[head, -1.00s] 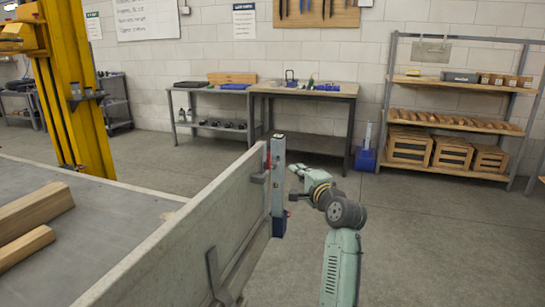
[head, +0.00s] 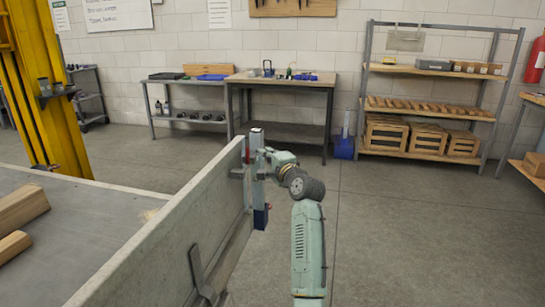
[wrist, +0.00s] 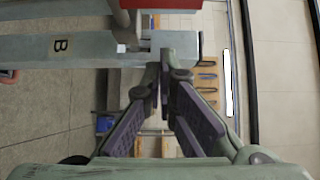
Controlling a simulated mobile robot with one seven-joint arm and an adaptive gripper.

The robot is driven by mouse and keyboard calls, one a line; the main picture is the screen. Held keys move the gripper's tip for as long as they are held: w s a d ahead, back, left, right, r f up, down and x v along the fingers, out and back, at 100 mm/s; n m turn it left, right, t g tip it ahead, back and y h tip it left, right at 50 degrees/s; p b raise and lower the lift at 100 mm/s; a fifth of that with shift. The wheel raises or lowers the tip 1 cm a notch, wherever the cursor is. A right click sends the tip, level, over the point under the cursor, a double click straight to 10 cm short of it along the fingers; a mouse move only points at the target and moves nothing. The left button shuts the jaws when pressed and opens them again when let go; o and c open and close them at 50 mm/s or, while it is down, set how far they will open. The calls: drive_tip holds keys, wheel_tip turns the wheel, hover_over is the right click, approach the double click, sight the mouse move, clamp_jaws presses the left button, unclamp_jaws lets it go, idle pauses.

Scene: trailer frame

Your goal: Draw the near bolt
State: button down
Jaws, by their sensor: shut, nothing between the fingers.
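The grey upright post (head: 258,190) stands at the far end of the trailer's side board, with a dark blue foot. A small red part (head: 248,148) shows near its top; I cannot tell whether it is the bolt's handle. In the wrist view the post (wrist: 85,47) lies sideways with a letter B, and a red piece (wrist: 165,4) is at the top edge. My gripper (wrist: 165,72) is shut and empty, its fingertips just beside the post; I cannot tell whether they touch. In the head view, the post partly hides my gripper.
The pale side board (head: 165,245) runs toward me, with a dark lever (head: 203,275) on its outer face. Timber (head: 22,208) lies on the trailer bed. A yellow column (head: 45,90) stands left.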

sight(248, 155)
drive_tip(key=shift+x, duration=1.25)
drive_tip(key=shift+w+a+r+p, duration=0.1)
drive_tip(key=shift+a+p, duration=0.1)
drive_tip(key=shift+p, duration=0.25)
drive_tip(key=shift+s+a+p, duration=0.4)
drive_tip(key=shift+s, duration=0.45)
drive_tip(key=shift+s+a+p, duration=0.35)
drive_tip(key=shift+s+a, duration=0.1)
drive_tip(key=shift+s, duration=0.35)
